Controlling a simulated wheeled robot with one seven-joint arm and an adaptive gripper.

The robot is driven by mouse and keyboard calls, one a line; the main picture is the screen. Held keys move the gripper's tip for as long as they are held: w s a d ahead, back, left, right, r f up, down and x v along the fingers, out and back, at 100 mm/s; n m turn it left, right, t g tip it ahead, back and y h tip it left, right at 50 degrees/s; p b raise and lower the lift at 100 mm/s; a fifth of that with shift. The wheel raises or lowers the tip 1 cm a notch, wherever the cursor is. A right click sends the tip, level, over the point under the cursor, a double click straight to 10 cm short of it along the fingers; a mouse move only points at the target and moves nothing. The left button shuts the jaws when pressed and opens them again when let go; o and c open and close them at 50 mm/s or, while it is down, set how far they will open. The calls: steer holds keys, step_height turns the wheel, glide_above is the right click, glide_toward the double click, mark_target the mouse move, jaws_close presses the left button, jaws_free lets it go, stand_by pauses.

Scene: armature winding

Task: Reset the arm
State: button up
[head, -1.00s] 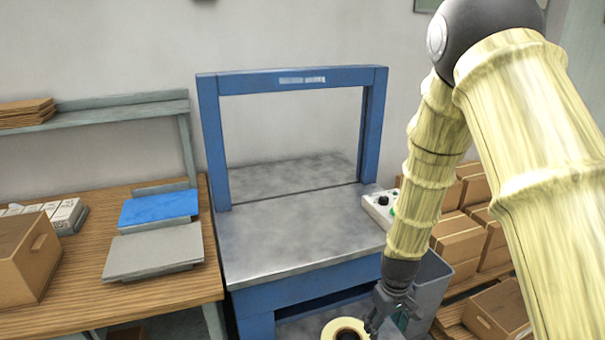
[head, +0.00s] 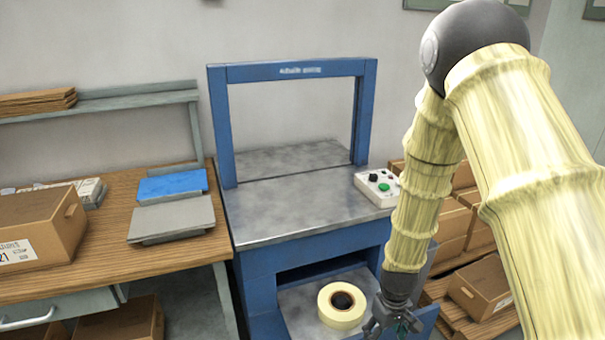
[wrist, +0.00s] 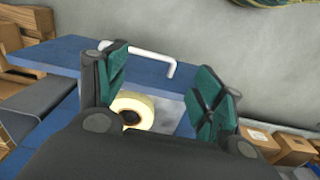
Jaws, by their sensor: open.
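My arm hangs down at the right of the head view. My gripper (head: 392,326) is at its lower end, near the bottom edge, just right of a cream tape roll (head: 342,306). In the wrist view my gripper (wrist: 165,95) has its green-padded fingers spread apart with nothing between them. The tape roll (wrist: 134,108) shows behind the left finger, lying on a surface. It sits on the lower shelf of the blue strapping machine (head: 222,140) and is apart from the fingers.
A control box (head: 378,187) with a green button sits on the machine's metal top. Cardboard boxes (head: 480,287) stand on a pallet to the right. A wooden table (head: 110,268) at left holds a carton (head: 45,230) and a scale (head: 172,219).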

steer(key=s+f+m, duration=0.1)
steer(key=s+f, duration=0.4)
steer(key=s, duration=0.5)
steer(key=s+f+m+p, duration=0.1)
steer(key=s+f, duration=0.4)
steer(key=s, duration=0.5)
steer(key=s+d+f+m, duration=0.1)
steer(key=s+f, duration=0.4)
steer(key=s, duration=0.5)
steer(key=shift+f+m, duration=0.35)
steer(key=shift+m, duration=0.15)
steer(key=shift+c, duration=0.4)
